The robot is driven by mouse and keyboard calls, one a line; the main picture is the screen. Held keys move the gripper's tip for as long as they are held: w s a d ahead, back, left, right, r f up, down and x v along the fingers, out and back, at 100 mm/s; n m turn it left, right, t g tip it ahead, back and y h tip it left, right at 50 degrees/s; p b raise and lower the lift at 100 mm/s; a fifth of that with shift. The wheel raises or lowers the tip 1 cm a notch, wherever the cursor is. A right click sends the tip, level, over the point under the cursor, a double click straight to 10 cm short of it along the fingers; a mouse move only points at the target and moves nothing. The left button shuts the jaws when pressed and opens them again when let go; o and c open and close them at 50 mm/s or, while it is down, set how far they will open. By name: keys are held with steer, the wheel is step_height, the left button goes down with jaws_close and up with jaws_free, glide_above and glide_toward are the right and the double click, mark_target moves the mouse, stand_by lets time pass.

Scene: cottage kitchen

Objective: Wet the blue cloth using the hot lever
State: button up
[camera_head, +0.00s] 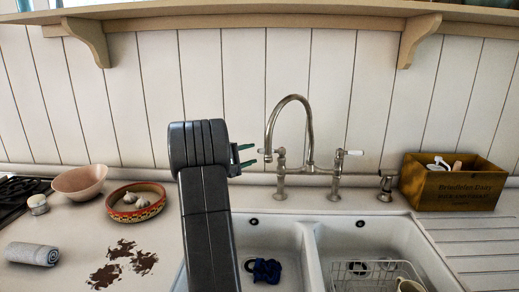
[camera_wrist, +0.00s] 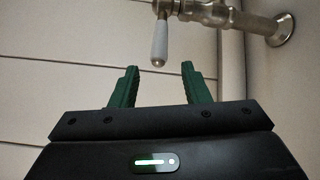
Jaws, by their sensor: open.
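The blue cloth (camera_head: 265,270) lies crumpled in the left basin of the white double sink. The bridge tap (camera_head: 310,152) stands behind the sink, its tall spout arching up. It has a left lever (camera_head: 264,151) and a right lever (camera_head: 353,152); no hot marking is legible. My gripper (camera_head: 244,155) is open and empty, just left of the left lever. In the wrist view, a white-handled lever (camera_wrist: 159,42) shows ahead, between and beyond the open green fingers (camera_wrist: 160,75), apart from them. My arm hides part of the left basin's surroundings.
A wire rack (camera_head: 375,275) sits in the right basin. A wooden box (camera_head: 452,182) stands right of the tap. Left are a bowl of garlic (camera_head: 137,215), a pink bowl (camera_head: 80,181), a rolled towel (camera_head: 32,253) and brown stains (camera_head: 120,262). A shelf (camera_head: 240,15) runs above.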

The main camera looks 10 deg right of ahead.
mark_target(261, 151)
steer(key=p+x, duration=0.1)
steer(key=x, duration=0.4)
steer(key=shift+d, duration=0.35)
jaws_close()
